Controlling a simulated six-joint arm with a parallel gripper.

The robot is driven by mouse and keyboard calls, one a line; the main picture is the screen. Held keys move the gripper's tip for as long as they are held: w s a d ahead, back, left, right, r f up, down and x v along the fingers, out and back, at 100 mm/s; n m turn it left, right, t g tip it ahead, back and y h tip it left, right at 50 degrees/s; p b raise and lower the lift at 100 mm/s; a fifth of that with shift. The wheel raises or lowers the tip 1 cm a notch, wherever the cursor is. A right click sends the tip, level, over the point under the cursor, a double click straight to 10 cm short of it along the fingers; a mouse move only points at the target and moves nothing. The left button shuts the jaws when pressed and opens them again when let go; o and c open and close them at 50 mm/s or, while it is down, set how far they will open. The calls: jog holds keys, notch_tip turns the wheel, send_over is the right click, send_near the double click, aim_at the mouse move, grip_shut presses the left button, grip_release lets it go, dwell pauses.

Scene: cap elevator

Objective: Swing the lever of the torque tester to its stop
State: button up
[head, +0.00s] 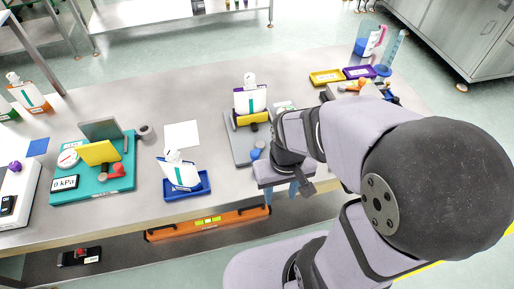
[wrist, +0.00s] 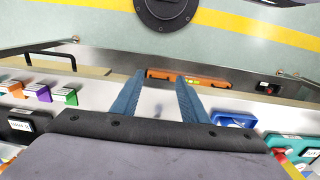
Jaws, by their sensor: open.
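My gripper (head: 295,188) is near the table's front edge, right of the middle in the head view. In the wrist view its two blue fingers (wrist: 161,88) are apart, with nothing between them. I cannot tell for certain which device is the torque tester. A grey base plate (head: 240,149) with a yellow block (head: 254,118) and a blue knob (head: 256,153) lies just left of my gripper, partly covered by my arm. No lever can be made out on it. In the wrist view a dark device with a white label (wrist: 21,125) is cut off at the left.
A blue tray (head: 203,188) holding a pouch stands at the table's front; it also shows in the wrist view (wrist: 236,118). A teal device (head: 122,183) with a gauge stands left. An orange level (head: 207,222) lies below the tabletop.

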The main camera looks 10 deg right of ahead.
notch_tip(320, 180, up, 3)
jog(key=p, duration=0.8)
send_over(255, 152)
jog(key=shift+w+f+m, duration=0.15)
jog(key=shift+m, duration=0.25)
jog(key=shift+s+m, duration=0.2)
jog(key=shift+m, duration=0.2)
jog(key=shift+f+p, duration=0.9)
jog(key=shift+f, duration=2.85)
jog(key=shift+c, duration=0.5)
grip_shut()
